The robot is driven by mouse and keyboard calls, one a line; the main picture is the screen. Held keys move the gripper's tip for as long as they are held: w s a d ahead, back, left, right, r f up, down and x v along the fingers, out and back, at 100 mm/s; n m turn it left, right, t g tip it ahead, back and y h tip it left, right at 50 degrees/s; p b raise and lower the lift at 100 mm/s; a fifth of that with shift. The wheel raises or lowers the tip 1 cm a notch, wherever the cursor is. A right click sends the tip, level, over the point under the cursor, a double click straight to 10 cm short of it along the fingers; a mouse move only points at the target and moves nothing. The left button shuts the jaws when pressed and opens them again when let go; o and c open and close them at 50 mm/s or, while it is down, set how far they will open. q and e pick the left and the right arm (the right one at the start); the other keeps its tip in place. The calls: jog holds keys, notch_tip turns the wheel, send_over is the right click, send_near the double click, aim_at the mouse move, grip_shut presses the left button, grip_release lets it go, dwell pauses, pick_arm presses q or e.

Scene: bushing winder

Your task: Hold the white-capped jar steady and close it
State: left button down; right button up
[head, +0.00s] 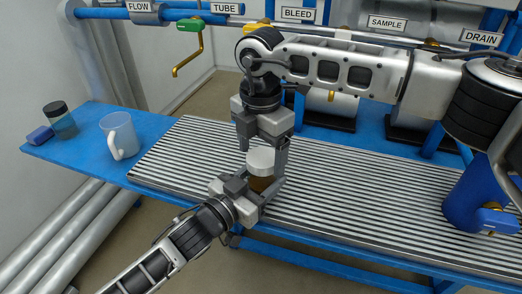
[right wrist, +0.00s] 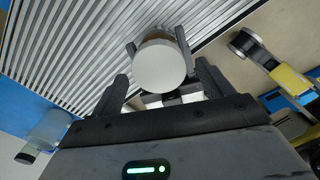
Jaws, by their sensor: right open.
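The jar (head: 261,184) stands upright at the front edge of the ribbed table, with a brownish body and a white cap (head: 260,160) on top. In the right wrist view the round white cap (right wrist: 160,66) hides most of the jar. My left gripper (head: 252,190) comes in from the front left, its fingers on both sides of the jar body, seemingly shut on it. My right gripper (head: 262,148) points down from above. Its fingers are open, one on each side of the cap, with gaps beside it in the right wrist view.
A pale mug (head: 119,136), a dark-lidded glass jar (head: 60,120) and a blue object (head: 40,135) stand on the blue tabletop at left. The ribbed surface (head: 350,190) right of the jar is clear.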

notch_tip(320, 180, up, 4)
jog(key=shift+r, duration=0.1)
jog(key=shift+c, duration=0.3)
jog(key=n, duration=0.6)
jog(key=shift+r, duration=0.3)
jog(key=n, duration=0.7)
jog(key=shift+r, duration=0.4)
jog(key=n, duration=0.7)
jog(key=shift+w+r+n, duration=0.1)
jog(key=shift+r+n, duration=0.2)
jog(key=shift+r, duration=0.1)
jog(key=n, duration=0.3)
jog(key=shift+d+r+n, duration=0.1)
jog(key=shift+r+n, duration=0.05)
jog(key=shift+n, duration=0.25)
jog(key=n, duration=0.3)
jog(key=shift+r+n, duration=0.2)
jog(key=shift+n, duration=0.1)
